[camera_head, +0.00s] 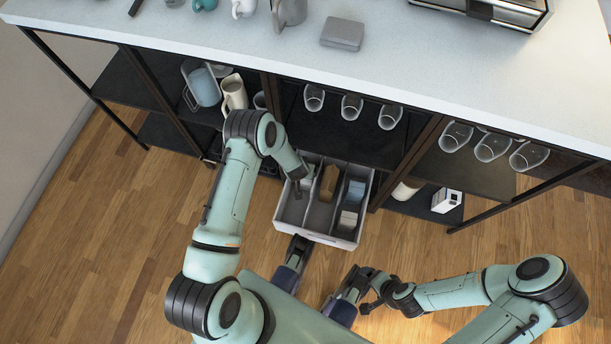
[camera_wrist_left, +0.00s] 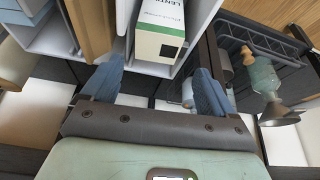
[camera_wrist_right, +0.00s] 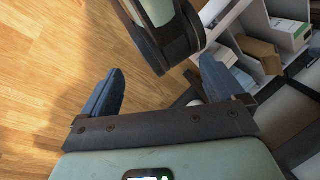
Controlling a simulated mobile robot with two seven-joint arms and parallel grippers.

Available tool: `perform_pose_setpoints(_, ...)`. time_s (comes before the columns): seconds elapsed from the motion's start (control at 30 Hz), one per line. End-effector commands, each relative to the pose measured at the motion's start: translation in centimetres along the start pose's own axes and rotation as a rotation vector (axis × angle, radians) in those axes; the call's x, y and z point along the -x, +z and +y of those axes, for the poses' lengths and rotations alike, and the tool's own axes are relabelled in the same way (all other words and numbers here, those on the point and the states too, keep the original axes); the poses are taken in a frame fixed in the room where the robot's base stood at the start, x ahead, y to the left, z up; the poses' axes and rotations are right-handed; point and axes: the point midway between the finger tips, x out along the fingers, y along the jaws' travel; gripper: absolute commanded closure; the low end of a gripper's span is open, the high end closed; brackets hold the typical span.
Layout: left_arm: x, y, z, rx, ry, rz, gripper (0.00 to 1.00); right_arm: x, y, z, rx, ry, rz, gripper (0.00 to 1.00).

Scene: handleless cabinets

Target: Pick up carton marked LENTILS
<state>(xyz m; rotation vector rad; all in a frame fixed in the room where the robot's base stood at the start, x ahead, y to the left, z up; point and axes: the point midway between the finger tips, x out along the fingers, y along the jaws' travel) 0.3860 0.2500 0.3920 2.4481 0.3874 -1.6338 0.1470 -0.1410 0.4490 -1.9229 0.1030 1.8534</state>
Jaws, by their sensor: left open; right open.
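The carton marked LENTILS (camera_wrist_left: 160,40), white and green with a cream end and a dark patch, shows only "LENT" in the left wrist view. It lies in a compartment of the pulled-out grey drawer (camera_head: 318,236). My left gripper (camera_wrist_left: 158,72) is open, with its blue fingertips to either side of the carton's near end; I cannot tell whether they touch it. In the head view the left gripper (camera_head: 298,186) is over the drawer's left compartment and hides the carton. My right gripper (camera_wrist_right: 158,85) is open and empty, away from the drawer.
The drawer also holds a brown carton (camera_head: 329,182), a blue box (camera_head: 355,190) and a pale box (camera_head: 348,219). Dark shelves with mugs (camera_head: 233,93) and glasses (camera_head: 352,106) flank it under the white counter (camera_head: 210,32). A white box (camera_head: 446,201) stands at right.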

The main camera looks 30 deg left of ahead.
Motion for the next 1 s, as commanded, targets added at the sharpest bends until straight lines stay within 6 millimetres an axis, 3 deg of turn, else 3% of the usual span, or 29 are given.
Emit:
perform_pose_setpoints(0.03, -1.1, 0.2, 0.0, 0.001, -0.001, -0.002, 0.13, -0.5, -0.5, 0.2, -0.002, 0.001, 0.012, 0.05)
perform_pose_setpoints(0.33, -3.5, 0.1, 0.1, -0.001, 0.000, -0.001, 0.13, -1.4, -1.9, 0.5, -0.005, 0.003, 0.053, 0.05)
perform_pose_setpoints(0.6, -7.5, -0.1, 0.3, 0.000, 0.000, -0.002, 0.13, -3.0, -4.7, 1.2, -0.011, 0.008, 0.128, 0.05)
perform_pose_setpoints(0.9, -7.8, -0.2, 0.3, -0.001, 0.001, -0.002, 0.13, -3.0, -5.1, 1.3, -0.012, 0.009, 0.142, 0.05)
perform_pose_setpoints(0.93, -7.8, -0.2, 0.3, -0.001, 0.001, -0.002, 0.16, -3.0, -5.1, 1.3, -0.012, 0.009, 0.142, 0.05)
perform_pose_setpoints(1.0, -7.8, -0.2, 0.3, -0.001, 0.001, -0.002, 0.39, -3.0, -5.1, 1.3, -0.012, 0.008, 0.141, 0.05)
